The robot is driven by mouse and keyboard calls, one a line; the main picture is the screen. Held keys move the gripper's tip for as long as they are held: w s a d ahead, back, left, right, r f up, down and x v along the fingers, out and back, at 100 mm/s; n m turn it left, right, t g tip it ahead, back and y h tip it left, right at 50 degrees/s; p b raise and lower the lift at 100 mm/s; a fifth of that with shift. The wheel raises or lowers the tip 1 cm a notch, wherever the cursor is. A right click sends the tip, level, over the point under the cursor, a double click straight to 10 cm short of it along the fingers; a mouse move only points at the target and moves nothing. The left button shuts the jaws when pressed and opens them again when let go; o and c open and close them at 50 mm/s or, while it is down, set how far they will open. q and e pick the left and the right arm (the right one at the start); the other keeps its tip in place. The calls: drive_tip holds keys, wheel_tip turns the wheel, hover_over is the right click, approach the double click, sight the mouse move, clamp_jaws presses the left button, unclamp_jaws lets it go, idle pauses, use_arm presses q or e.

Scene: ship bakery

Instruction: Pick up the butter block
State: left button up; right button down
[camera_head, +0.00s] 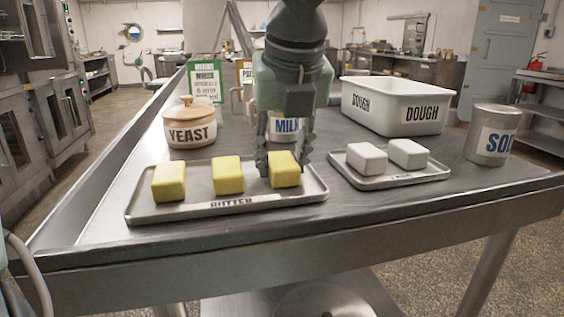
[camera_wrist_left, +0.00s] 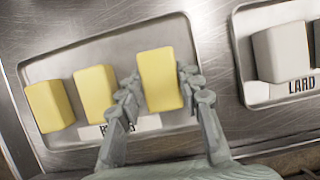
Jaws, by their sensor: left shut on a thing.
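Three yellow butter blocks sit on the metal tray labelled BUTTER (camera_head: 140,213). My left gripper (camera_head: 284,165) reaches down from above and is shut on the rightmost butter block (camera_head: 285,175), one finger on each side. In the left wrist view that block (camera_wrist_left: 159,80) is between the fingers of the gripper (camera_wrist_left: 160,95). It appears at or very near the tray surface; I cannot tell if it is lifted. The middle butter block (camera_head: 228,175) and the left butter block (camera_head: 169,182) rest on the tray. My right gripper is not in view.
The LARD tray (camera_head: 380,183) with two white blocks lies close to the right. A YEAST crock (camera_head: 190,126), a MILK container (camera_head: 285,127), a white DOUGH bin (camera_head: 396,106) and a metal canister (camera_head: 490,135) stand behind. The table's front strip is clear.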

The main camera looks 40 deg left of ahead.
use_arm(q)
drive_tip(key=shift+r, duration=0.55)
drive_tip(key=r, duration=0.2)
drive_tip(key=a+r, duration=0.1)
drive_tip(key=shift+w+r, duration=0.25)
drive_tip(key=shift+r, duration=0.15)
drive_tip(key=w+a+r, duration=0.3)
drive_tip(key=a+r, duration=0.3)
drive_tip(key=a, duration=0.4)
drive_tip(key=shift+w, duration=0.4)
drive_tip(key=shift+d, duration=0.1)
